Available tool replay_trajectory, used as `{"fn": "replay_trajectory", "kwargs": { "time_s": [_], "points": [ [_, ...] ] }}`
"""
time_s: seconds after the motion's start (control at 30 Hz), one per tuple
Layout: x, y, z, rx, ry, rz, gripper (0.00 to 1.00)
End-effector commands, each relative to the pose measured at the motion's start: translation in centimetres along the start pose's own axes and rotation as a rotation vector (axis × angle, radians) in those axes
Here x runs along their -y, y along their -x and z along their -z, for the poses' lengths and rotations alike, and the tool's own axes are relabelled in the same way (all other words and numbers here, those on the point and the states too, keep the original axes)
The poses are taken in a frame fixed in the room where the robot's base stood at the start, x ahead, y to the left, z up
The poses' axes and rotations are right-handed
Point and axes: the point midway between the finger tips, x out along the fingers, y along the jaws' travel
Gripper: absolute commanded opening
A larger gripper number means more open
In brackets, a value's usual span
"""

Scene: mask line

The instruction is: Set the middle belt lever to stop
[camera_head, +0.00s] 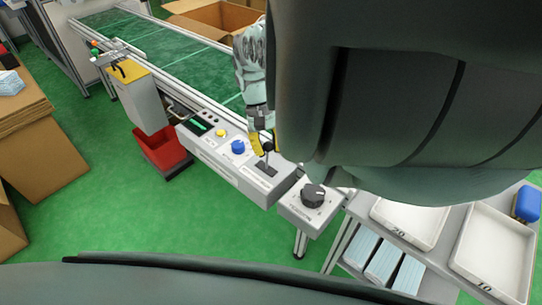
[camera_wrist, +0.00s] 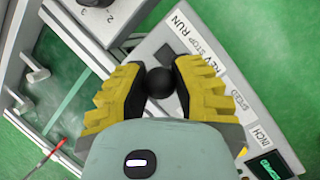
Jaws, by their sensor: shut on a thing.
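The belt lever is a short black stick with a round black knob (camera_wrist: 160,83), on a grey control panel (camera_head: 225,158). In the head view its lower part (camera_head: 266,166) rises from a dark slot plate. My gripper (camera_head: 262,145) reaches down over it from behind. In the wrist view its two yellow ribbed fingers (camera_wrist: 158,76) are closed on the knob from both sides. Labels REV, STOP and RUN (camera_wrist: 198,48) are printed beside the lever. The knob and fingers hide much of the slot, so I cannot tell which setting the lever is at.
A blue button (camera_head: 238,147), a yellow button (camera_head: 221,133) and a green display (camera_head: 198,126) sit left of the lever. A black rotary knob (camera_head: 313,195) is to its right. The green conveyor (camera_head: 160,45) runs behind. My arm covers the upper right.

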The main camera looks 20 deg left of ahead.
Motion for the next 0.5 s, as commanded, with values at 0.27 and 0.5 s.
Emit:
{"fn": "replay_trajectory", "kwargs": {
  "time_s": [0.27, 0.5],
  "points": [
    [0.40, 0.24, 0.52, -0.011, 0.001, 0.006, 0.00],
    [0.48, 0.35, 0.60, -0.013, 0.002, 0.006, 0.00]
  ]
}}
